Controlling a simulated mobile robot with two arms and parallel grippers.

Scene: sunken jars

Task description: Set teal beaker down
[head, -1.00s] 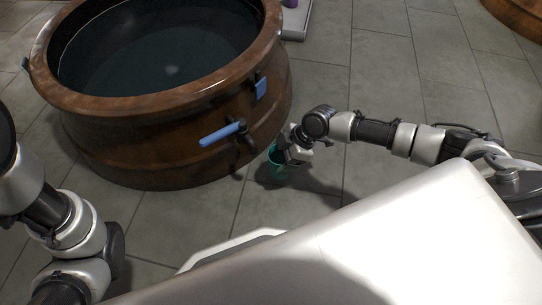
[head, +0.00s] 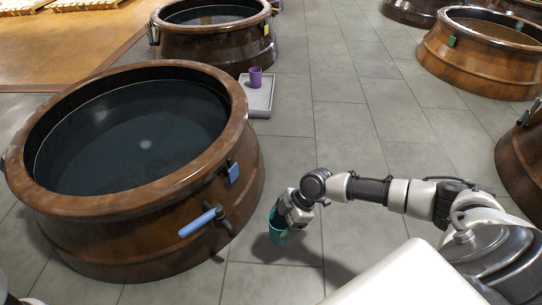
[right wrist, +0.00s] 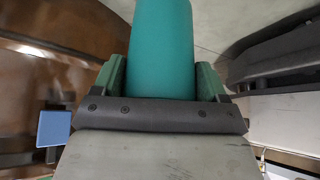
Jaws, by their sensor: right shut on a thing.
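The teal beaker (head: 277,237) is held in my right gripper (head: 284,212), low beside the large brown jar (head: 150,250) with the blue-handled tap (head: 198,222). In the right wrist view the beaker (right wrist: 163,45) fills the space between the two green fingers of the gripper (right wrist: 162,78), which are shut on it. I cannot tell how far its base is from the floor. My left gripper is out of view.
A grey tray (head: 262,100) with a purple cup (head: 255,77) on it stands behind the near jar. A second jar (head: 208,42) is at the back, and another jar (head: 478,65) is at the right. The tiled floor (head: 345,130) between them is clear.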

